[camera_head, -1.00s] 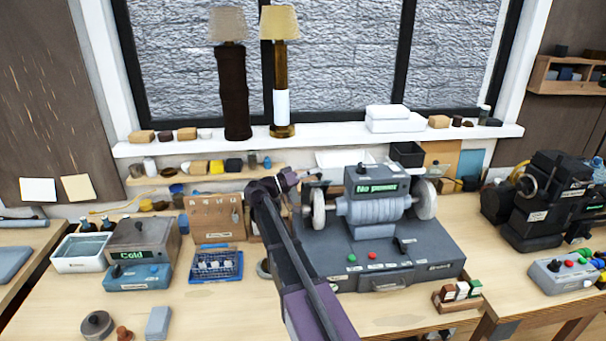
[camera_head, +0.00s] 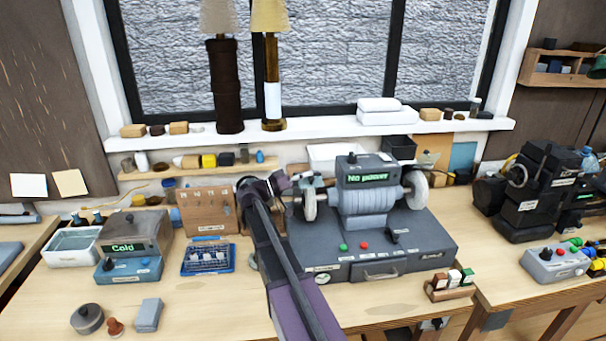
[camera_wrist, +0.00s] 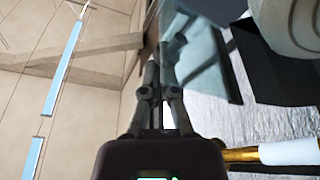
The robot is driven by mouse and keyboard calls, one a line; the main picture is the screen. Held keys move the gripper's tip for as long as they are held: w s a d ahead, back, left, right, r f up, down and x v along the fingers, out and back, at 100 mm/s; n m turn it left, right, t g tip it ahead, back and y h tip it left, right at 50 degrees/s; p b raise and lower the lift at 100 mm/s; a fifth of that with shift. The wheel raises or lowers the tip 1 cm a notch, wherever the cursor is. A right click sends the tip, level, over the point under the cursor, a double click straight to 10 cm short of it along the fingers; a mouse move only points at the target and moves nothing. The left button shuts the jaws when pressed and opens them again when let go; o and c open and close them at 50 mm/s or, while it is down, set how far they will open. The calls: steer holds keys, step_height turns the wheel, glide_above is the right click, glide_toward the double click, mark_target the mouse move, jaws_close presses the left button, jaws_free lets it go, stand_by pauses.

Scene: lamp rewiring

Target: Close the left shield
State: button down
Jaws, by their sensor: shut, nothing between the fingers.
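The grinder (camera_head: 372,245) stands on the bench with a "No power" display. Its left wheel (camera_head: 309,204) is pale and upright. My gripper (camera_head: 308,181) is at the upper left of that wheel, with its fingers together and nothing between them. In the wrist view my gripper (camera_wrist: 161,52) has its fingertips close beside a bluish see-through panel (camera_wrist: 200,65), which looks like the left shield. I cannot tell whether they touch. The pale rounded wheel (camera_wrist: 290,22) is at the upper right there. The shield's angle is hard to read in the head view.
Two lamps (camera_head: 228,85) (camera_head: 272,80) stand on the sill behind my arm. A small block rack (camera_head: 450,285) is at front right.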

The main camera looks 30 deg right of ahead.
steer(key=shift+s+f+b, duration=0.3)
steer(key=shift+f+b, duration=0.3)
steer(key=shift+f, duration=0.2)
steer(key=shift+s+f, duration=0.1)
steer(key=shift+a+r, duration=0.1)
steer(key=shift+r, duration=0.1)
steer(key=r+p, duration=0.2)
steer(key=s+r+p, duration=0.1)
steer(key=p, duration=0.1)
steer(key=shift+a+r, duration=0.1)
steer(key=shift+r, duration=0.3)
steer(key=w+b+v, duration=0.2)
steer(key=v, duration=0.7)
steer(key=shift+w+f+b, duration=0.2)
steer(key=shift+f+b, duration=0.1)
steer(key=shift+b, duration=0.1)
